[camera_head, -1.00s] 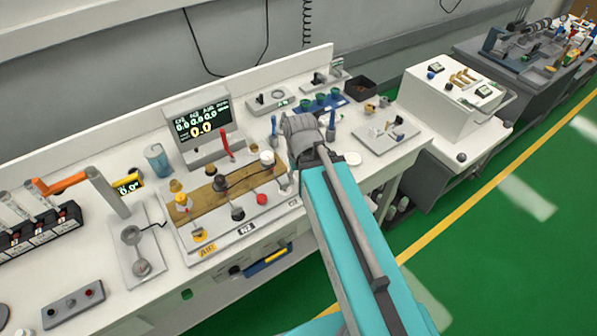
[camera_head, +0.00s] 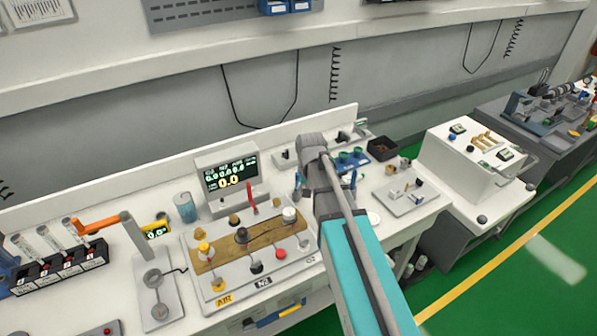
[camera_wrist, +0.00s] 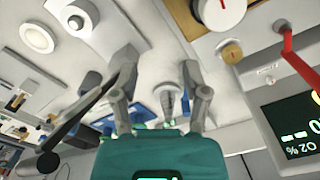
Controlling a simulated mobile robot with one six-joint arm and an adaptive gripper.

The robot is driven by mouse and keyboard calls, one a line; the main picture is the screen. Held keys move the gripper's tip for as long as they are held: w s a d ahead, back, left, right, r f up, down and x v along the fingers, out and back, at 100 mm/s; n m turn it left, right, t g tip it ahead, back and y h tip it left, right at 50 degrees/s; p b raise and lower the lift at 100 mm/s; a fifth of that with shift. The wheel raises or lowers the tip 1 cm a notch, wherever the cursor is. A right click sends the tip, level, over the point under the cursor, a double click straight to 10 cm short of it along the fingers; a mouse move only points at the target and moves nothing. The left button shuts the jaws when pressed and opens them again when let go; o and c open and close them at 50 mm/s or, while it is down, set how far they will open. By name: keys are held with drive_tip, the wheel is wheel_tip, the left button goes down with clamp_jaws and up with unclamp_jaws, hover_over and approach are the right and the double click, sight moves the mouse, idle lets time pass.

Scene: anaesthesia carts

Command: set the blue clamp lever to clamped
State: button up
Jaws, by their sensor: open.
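Two upright blue pieces show in the head view, a left blue piece (camera_head: 298,183) and a right blue piece (camera_head: 353,178), on either side of my wrist on the white bench. I cannot tell whether either is the clamp lever, nor its setting. My gripper (camera_wrist: 157,64) is open and empty in the wrist view, its two grey fingers apart above the pale bench top. A tapered grey post (camera_wrist: 168,100) shows between the fingers.
A gas panel (camera_head: 175,243) with a wooden strip and several knobs lies left of my arm. A display (camera_head: 230,180) with a red lever (camera_head: 249,198) stands behind it. A dark bin (camera_head: 382,149) and a plate of small parts (camera_head: 405,208) are to the right.

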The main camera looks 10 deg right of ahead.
sight(297, 173)
drive_tip(key=w+r+m+p, duration=0.1)
drive_tip(key=w+r+p, duration=0.1)
drive_tip(key=w, duration=0.6)
drive_tip(key=w+r+m+p, duration=0.2)
drive_tip(key=w+r+p, duration=0.1)
drive_tip(key=w, duration=0.5)
drive_tip(key=shift+w+a+r, duration=0.25)
drive_tip(key=shift+a+r, duration=0.1)
drive_tip(key=shift+r, duration=0.35)
drive_tip(key=shift+f, duration=0.2)
wheel_tip(297, 173, down, 13)
drive_tip(key=b, duration=1.3)
drive_tip(key=shift+f+b, duration=0.2)
drive_tip(key=shift+b, duration=0.1)
clamp_jaws()
